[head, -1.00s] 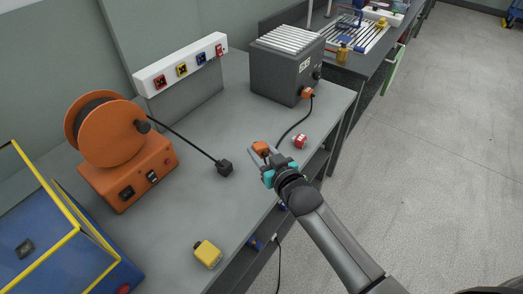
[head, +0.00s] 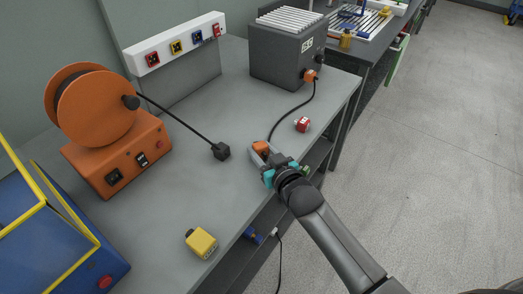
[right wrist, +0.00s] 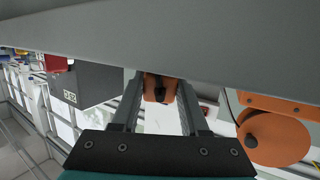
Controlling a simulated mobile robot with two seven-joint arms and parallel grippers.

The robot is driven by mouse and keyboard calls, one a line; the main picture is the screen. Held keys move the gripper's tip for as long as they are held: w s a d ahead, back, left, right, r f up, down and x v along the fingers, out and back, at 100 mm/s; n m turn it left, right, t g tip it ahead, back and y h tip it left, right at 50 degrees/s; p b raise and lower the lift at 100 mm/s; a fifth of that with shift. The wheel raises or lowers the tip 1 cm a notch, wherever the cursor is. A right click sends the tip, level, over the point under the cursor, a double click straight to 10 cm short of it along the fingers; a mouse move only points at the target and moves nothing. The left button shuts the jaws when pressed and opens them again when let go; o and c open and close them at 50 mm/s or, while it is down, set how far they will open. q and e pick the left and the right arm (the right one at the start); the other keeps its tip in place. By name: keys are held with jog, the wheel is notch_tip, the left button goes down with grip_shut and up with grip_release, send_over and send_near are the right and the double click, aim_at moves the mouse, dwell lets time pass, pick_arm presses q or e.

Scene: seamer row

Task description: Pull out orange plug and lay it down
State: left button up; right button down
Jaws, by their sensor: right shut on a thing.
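My right gripper (head: 262,156) is shut on an orange plug (head: 261,147), low over the grey bench near its front edge. In the right wrist view the orange plug (right wrist: 160,86) sits between the two fingers, close to the bench surface. I cannot tell whether it touches the bench. A black cable (head: 293,111) runs from the held plug towards the grey box (head: 278,58). An orange connector (head: 310,75) sits on the front of that box, at the cable's other end. My left gripper is not in view.
A red plug (head: 302,124) lies right of the gripper. A black plug (head: 220,151) on the orange reel's (head: 95,108) cable lies left of it. A yellow block (head: 201,242) is near the front. A white socket strip (head: 175,43) is behind. Bare bench lies between them.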

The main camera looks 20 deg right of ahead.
jog(key=c, duration=0.8)
grip_release()
jog(key=o, duration=0.5)
jog(key=shift+c, duration=0.2)
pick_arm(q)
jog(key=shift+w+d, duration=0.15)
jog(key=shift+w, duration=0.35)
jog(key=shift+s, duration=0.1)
